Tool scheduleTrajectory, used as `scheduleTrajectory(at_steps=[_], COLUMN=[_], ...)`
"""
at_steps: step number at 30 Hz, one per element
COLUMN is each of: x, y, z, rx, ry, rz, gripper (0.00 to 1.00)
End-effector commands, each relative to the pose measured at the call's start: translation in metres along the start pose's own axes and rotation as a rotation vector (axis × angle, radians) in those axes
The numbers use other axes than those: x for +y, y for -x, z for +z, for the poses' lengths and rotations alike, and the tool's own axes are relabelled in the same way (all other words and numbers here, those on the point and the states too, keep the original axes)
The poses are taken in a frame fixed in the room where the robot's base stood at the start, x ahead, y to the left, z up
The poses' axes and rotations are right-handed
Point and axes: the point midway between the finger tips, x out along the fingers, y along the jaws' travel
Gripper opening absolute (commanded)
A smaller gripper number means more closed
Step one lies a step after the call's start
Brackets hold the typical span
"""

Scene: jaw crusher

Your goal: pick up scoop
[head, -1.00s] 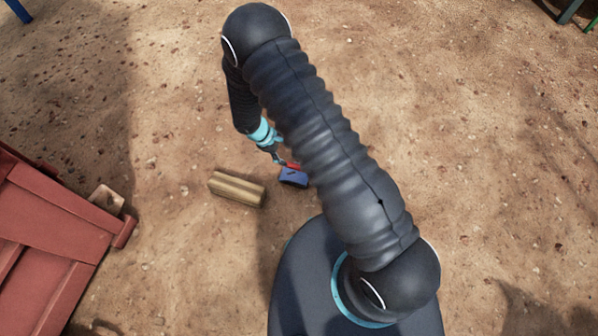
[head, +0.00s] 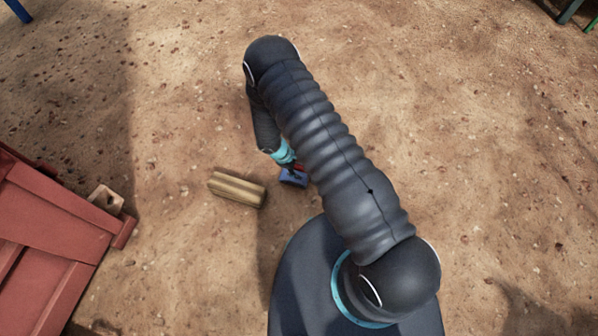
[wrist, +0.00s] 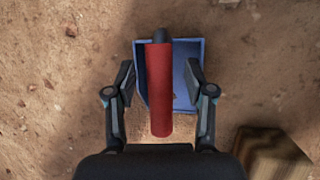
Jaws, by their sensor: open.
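The scoop has a blue pan (wrist: 186,75) and a red handle (wrist: 159,90). In the wrist view it lies on the sandy ground with the handle pointing toward my gripper. My gripper (wrist: 157,80) is open, with one finger on each side of the red handle and a gap to each. The right finger overlaps the blue pan in the picture. In the head view the scoop's blue pan (head: 292,178) shows just below my gripper (head: 293,168), and my arm hides part of it.
A wooden block (head: 236,189) lies on the ground just left of the scoop; it also shows at the lower right of the wrist view (wrist: 270,155). A red metal structure (head: 50,245) stands at the left. The sand beyond and to the right is open.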

Motion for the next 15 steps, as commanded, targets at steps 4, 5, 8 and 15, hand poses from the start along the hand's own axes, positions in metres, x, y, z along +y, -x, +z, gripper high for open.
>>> scheduleTrajectory(at_steps=[4, 5, 8, 15], x=[0.0004, 0.0004, 0.0003, 0.0002], y=[-0.0017, -0.0016, -0.0016, -0.0015], z=[-0.0003, -0.0003, -0.0002, -0.0002], rx=[0.001, 0.001, 0.001, 0.000], ry=[0.000, 0.000, 0.001, 0.001], rz=[0.001, 0.001, 0.001, 0.001], gripper=[0.54, 0.54, 0.49, 0.00])
